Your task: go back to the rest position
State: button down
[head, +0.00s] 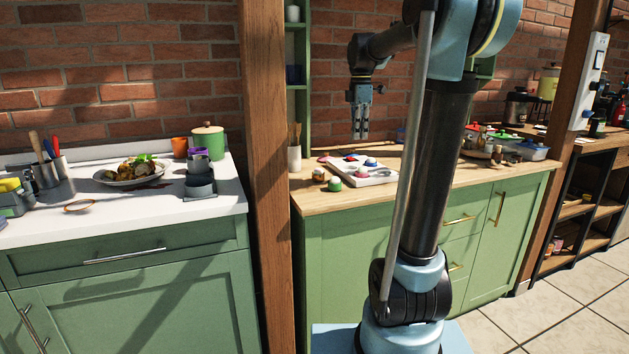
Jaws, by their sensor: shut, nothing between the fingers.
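My gripper (360,122) hangs pointing down above the wooden counter (312,194), in front of the brick wall. Its fingers are together and hold nothing. It is well clear of the white tray (376,181) below it, which bears several small colourful items. My arm stands upright in the right half of the head view and hides part of the counter behind it.
Small jars (318,174) stand beside the tray. A wooden post (264,180) separates this counter from the white counter (120,222), which holds a plate of food (133,171) and a green canister (207,140). Tiled floor (540,320) is free at the lower right.

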jog(key=s+d+f+m+t, duration=0.1)
jog(key=s+d+f+m, duration=0.1)
jog(key=s+f+m, duration=0.8)
jog(key=s+d+f+m+t, duration=0.1)
jog(key=s+d+f+m, duration=0.1)
jog(key=s+f+m, duration=0.7)
jog(key=s+f, duration=0.8)
jog(key=s, duration=0.3)
jog(key=shift+s+f+m+t, duration=0.3)
jog(key=shift+s+m+t, duration=0.1)
